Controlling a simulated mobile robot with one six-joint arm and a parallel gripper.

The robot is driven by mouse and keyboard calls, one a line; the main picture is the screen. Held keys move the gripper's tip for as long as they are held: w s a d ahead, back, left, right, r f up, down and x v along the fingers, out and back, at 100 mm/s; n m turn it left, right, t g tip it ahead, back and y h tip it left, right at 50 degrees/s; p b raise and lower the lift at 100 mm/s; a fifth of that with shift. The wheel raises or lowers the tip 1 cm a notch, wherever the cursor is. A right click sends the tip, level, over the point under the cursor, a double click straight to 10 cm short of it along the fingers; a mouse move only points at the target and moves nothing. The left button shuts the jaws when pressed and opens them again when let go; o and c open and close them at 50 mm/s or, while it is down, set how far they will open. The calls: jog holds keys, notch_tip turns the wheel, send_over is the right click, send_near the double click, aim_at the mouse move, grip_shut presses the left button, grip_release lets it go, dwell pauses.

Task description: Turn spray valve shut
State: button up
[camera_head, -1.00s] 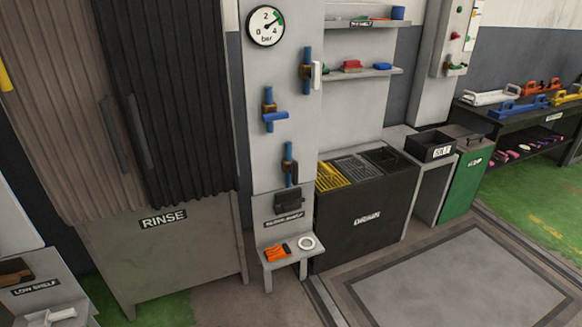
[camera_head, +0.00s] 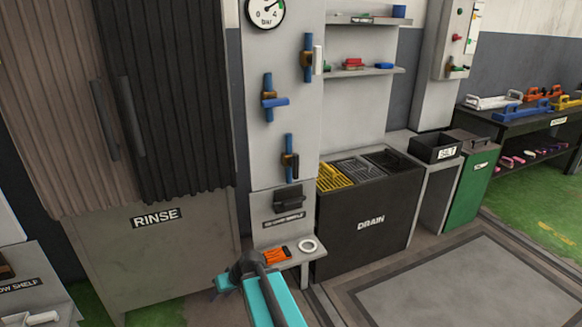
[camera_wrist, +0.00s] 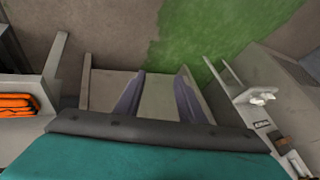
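Three valves sit on blue pipes on the grey wall panel in the head view; I cannot tell which is the spray valve. The upper valve (camera_head: 308,60) has a pale upright handle along its pipe. The middle valve (camera_head: 269,101) has a blue handle lying crosswise. The lower valve (camera_head: 289,160) has a dark upright handle along its pipe. My gripper (camera_head: 221,286) is low, below and left of the valves, apart from them. The wrist view shows its two fingers (camera_wrist: 161,76) spread with nothing between them.
A small shelf (camera_head: 308,262) bears an orange item (camera_head: 262,255) and a white ring (camera_head: 308,246). The RINSE cabinet (camera_head: 185,245) and curtain (camera_head: 180,110) stand left, the DRAIN unit (camera_head: 365,235) right. A pressure gauge (camera_head: 265,10) hangs above, partly cut off.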

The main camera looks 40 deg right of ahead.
jog(key=w+d+r+t+h+b, duration=0.1)
jog(key=w+d+r+t+b, duration=0.3)
jog(key=d+r, duration=0.55)
jog(key=m+t+h+b, duration=0.2)
jog(key=t+h+b, duration=0.55)
jog(key=b, duration=0.25)
send_near(297, 162)
jog(key=w, duration=0.1)
jog(key=shift+w+r+g+h, duration=0.25)
jog(key=shift+w+g+h, duration=0.05)
jog(key=shift+g+h, duration=0.15)
jog(key=shift+w, duration=0.1)
jog(key=p+x, duration=0.1)
jog(key=x, duration=0.2)
jog(key=shift+d, duration=0.1)
jog(key=shift+b+x, duration=0.55)
jog(key=shift+x, duration=4.7)
